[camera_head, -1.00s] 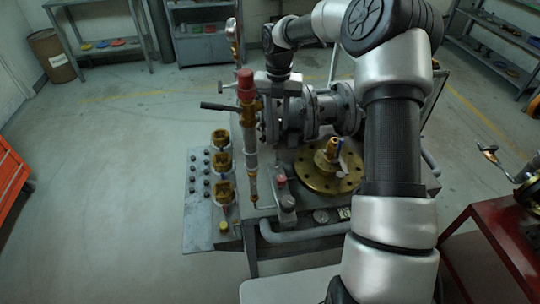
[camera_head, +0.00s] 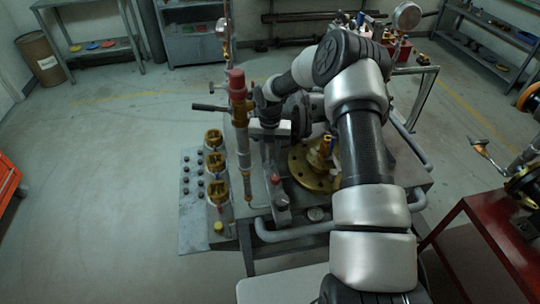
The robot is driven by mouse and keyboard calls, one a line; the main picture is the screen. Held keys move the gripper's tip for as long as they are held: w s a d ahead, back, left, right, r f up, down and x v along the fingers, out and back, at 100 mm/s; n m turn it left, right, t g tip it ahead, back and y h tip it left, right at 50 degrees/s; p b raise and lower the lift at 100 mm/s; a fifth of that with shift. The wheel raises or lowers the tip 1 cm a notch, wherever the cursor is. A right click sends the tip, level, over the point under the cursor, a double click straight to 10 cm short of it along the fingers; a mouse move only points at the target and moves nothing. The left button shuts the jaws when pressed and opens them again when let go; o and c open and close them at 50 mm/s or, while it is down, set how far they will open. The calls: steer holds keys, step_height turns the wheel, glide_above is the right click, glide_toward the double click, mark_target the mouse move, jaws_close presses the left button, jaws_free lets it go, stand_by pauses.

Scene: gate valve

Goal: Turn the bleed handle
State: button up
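A vertical brass and steel fitting with a red cap (camera_head: 237,84) stands at the back left of the workbench. A black lever handle (camera_head: 208,107) sticks out from it to the left, roughly level. It may be the bleed handle; no label shows. My gripper (camera_head: 268,155) points down just right of this fitting, in front of the grey pipe valve body. Its fingers are small and dark here, so I cannot tell whether they are open or touching anything. A small block with a red top (camera_head: 275,179) stands below and in front of my gripper.
A brass flange (camera_head: 305,176) with a brass stem lies right of the gripper, partly behind my arm. A grey pipe (camera_head: 290,232) runs along the front. A red table (camera_head: 468,235) stands at right.

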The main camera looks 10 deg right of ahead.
jaws_close()
steer(key=shift+f+m+b, duration=0.1)
steer(key=shift+m+b, duration=0.25)
steer(key=shift+m, duration=0.05)
steer(key=shift+m+b, duration=0.6)
steer(key=shift+m, duration=0.5)
steer(key=m+b, duration=0.1)
steer(key=m, duration=0.2)
steer(key=shift+m+b, duration=0.3)
steer(key=m+b, duration=0.2)
steer(key=m, duration=0.3)
steer(key=m+b, duration=0.1)
steer(key=m, duration=0.4)
steer(key=shift+m, duration=0.3)
